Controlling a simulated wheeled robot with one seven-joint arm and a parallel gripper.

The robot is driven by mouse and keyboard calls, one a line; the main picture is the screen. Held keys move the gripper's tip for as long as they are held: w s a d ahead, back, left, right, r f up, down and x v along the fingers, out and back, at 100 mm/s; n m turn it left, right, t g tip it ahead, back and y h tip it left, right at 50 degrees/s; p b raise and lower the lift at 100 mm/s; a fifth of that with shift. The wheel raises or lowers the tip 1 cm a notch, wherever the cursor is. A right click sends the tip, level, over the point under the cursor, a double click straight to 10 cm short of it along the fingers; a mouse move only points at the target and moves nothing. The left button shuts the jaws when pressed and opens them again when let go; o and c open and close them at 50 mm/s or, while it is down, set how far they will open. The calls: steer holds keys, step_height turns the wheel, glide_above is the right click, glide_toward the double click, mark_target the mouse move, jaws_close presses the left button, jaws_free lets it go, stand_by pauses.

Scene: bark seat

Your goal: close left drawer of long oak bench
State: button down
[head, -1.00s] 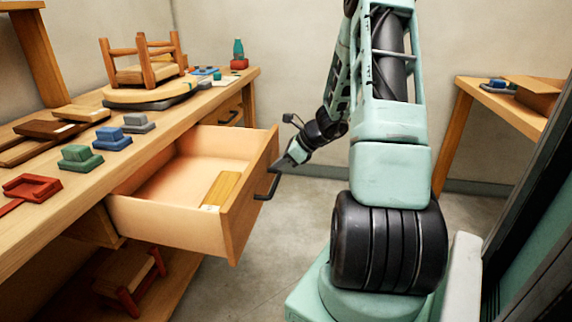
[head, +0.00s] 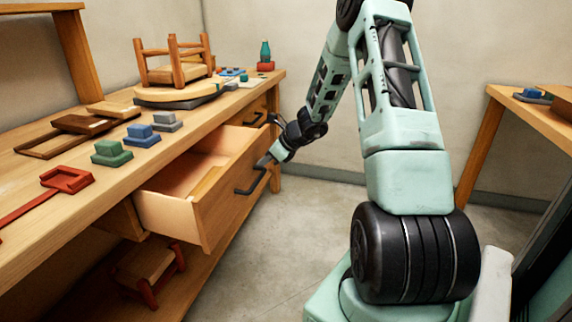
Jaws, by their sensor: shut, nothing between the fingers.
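The long oak bench (head: 75,185) runs along the left side of the head view. Its near drawer (head: 226,200) stands partly open, with a dark bar handle (head: 252,180) on its front. A wooden block (head: 207,184) lies inside it. A second drawer front (head: 256,113) farther along looks shut.
A small stool (head: 146,268) sits on the lower shelf. Another table (head: 540,118) stands at right. Open floor (head: 268,262) lies between.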

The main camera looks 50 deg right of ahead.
steer(key=w+a+p, duration=0.2)
steer(key=w, duration=0.3)
steer(key=w+a+p, duration=0.2)
steer(key=w, duration=0.4)
steer(key=w+a+p, duration=0.2)
steer(key=w+a, duration=0.1)
steer(key=w, duration=0.3)
steer(key=shift+w+a+r, duration=0.1)
steer(key=shift+w, duration=0.15)
steer(key=shift+w+a, duration=0.15)
steer(key=shift+w, duration=0.05)
steer(key=shift+r, duration=0.15)
